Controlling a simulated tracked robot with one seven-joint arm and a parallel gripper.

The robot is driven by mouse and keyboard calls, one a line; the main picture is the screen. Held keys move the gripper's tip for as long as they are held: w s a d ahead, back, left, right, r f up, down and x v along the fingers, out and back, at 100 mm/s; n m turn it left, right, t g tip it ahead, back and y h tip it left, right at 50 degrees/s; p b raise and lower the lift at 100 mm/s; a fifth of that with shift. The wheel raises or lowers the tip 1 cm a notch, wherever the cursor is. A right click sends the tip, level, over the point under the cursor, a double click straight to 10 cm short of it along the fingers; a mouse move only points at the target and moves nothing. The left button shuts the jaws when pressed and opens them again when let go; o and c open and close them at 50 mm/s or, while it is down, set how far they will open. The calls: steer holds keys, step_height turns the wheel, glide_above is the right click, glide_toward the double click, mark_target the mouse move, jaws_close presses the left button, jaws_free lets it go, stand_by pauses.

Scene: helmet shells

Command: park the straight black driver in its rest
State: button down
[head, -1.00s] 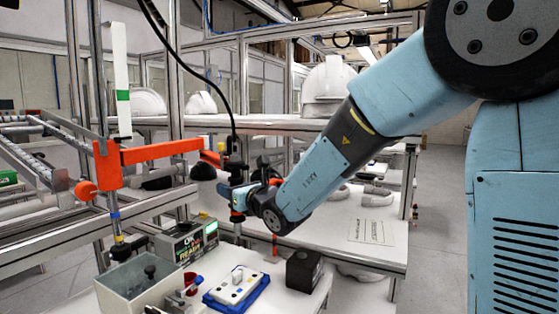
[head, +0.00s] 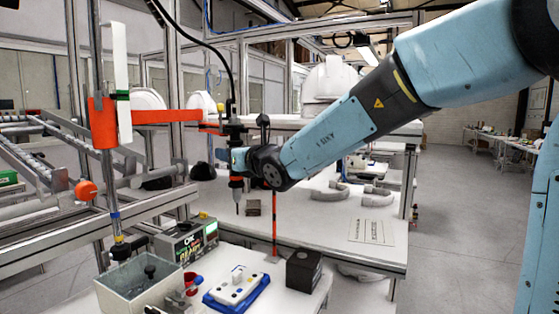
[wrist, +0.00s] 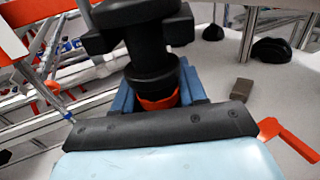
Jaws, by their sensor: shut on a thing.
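The straight black driver (head: 236,182) hangs upright on a black cable, joined to the end of an orange jointed arm (head: 165,116). My gripper (head: 233,158) is shut on its body from the right. Its thin bit points down, clear above the bench. In the wrist view the driver's black body (wrist: 150,40) and an orange-red band stand between my blue fingers (wrist: 157,92); its tip is hidden. An orange post (head: 274,225) on a small foot stands just right of the driver. An orange bracket shows in the wrist view (wrist: 285,135). I cannot tell whether either is the rest.
A controller box (head: 187,243), an open grey bin (head: 140,285), a blue-and-white fixture (head: 237,289) and a black block (head: 304,268) stand on the near bench. A small brown block (head: 253,207) lies behind the driver. White helmet shells (head: 328,82) stand farther back.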

steer(key=d, duration=0.6)
steer(key=shift+w, duration=0.3)
steer(key=shift+d, duration=0.15)
steer(key=d, duration=0.6)
steer(key=shift+w, duration=0.4)
steer(key=shift+d, duration=0.1)
stand_by(0.4)
steer(key=shift+w+a, duration=0.2)
steer(key=shift+w, duration=0.85)
steer(key=shift+w+a, duration=0.25)
steer(key=shift+w, duration=0.8)
steer(key=shift+w+a, duration=0.2)
steer(key=shift+w, duration=0.85)
jaws_free()
